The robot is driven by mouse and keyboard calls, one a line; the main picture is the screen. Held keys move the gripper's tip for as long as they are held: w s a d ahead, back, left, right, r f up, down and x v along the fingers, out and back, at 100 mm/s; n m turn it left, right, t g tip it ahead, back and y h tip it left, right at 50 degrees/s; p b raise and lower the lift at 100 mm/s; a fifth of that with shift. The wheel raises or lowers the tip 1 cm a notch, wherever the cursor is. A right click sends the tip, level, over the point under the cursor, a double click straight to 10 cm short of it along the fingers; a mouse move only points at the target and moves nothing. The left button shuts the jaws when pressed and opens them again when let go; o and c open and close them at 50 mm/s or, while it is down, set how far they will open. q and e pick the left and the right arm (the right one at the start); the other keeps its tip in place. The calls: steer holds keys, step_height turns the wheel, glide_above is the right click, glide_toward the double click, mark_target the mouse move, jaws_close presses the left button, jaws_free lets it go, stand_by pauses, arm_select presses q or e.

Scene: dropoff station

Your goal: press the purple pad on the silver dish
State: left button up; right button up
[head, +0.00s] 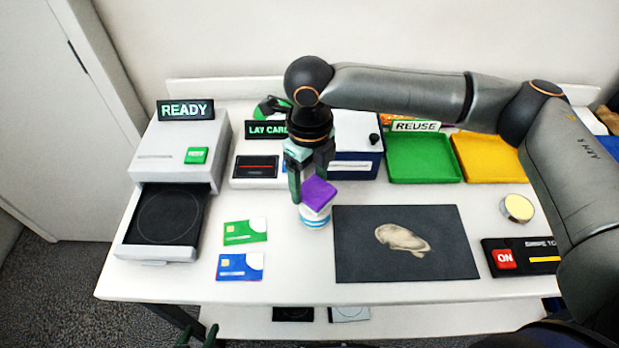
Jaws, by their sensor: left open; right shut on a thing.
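My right gripper (311,192) points down over the middle of the table, shut on the purple pad (320,193). A white and blue striped round thing (315,219) shows just below the pad; I cannot tell whether they touch. The silver dish (517,208), small and round with a pale yellow middle, sits at the right of the table, well apart from the pad. My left gripper (197,338) shows only as dark green fingertips at the bottom edge, open and in front of the table.
A dark mat (355,262) with a beige lump (402,239) lies between pad and dish. Green (422,158) and yellow (487,158) trays stand behind. A READY machine (180,143) and two cards (245,232) are left. My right arm spans the back right.

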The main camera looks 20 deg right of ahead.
mark_target(309, 186)
steer(key=shift+r, duration=0.1)
step_height(309, 186, up, 3)
steer(key=p, duration=0.3)
steer(key=shift+f, duration=0.2)
step_height(309, 186, up, 2)
steer(key=shift+p, duration=1)
steer(key=shift+r, duration=1.1)
